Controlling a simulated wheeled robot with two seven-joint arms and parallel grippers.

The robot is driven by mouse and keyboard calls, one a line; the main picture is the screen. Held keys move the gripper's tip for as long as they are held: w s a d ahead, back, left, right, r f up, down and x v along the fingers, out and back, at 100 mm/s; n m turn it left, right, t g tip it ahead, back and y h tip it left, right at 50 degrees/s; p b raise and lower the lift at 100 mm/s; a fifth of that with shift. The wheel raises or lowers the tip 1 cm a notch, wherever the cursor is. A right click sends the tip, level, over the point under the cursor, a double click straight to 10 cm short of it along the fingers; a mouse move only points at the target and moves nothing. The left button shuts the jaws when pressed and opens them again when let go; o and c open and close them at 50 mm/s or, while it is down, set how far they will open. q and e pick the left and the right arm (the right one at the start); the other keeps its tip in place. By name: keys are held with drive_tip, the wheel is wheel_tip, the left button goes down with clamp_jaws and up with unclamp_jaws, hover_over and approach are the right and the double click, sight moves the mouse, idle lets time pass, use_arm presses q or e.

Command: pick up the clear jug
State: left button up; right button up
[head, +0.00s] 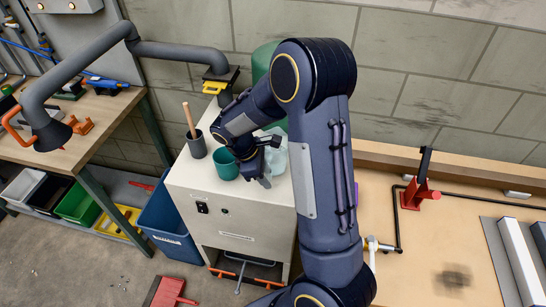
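The clear jug (279,158) appears as a pale, see-through shape on top of the white cabinet (228,196). It is partly hidden behind my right gripper and forearm, so its outline and handle cannot be made out. My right gripper (265,180) points down at the jug's left side, close to it. I cannot tell whether the fingers touch the jug or how far apart they are. My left gripper is not in view.
A teal cup (225,166) stands just left of my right gripper. A dark grey pot (196,147) with a wooden handle in it stands further left. A green rounded object (263,60) is behind. A workbench (420,250) with a red tool (420,194) lies right.

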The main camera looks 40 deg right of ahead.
drive_tip(key=shift+f, duration=0.15)
clamp_jaws()
idle(0.6)
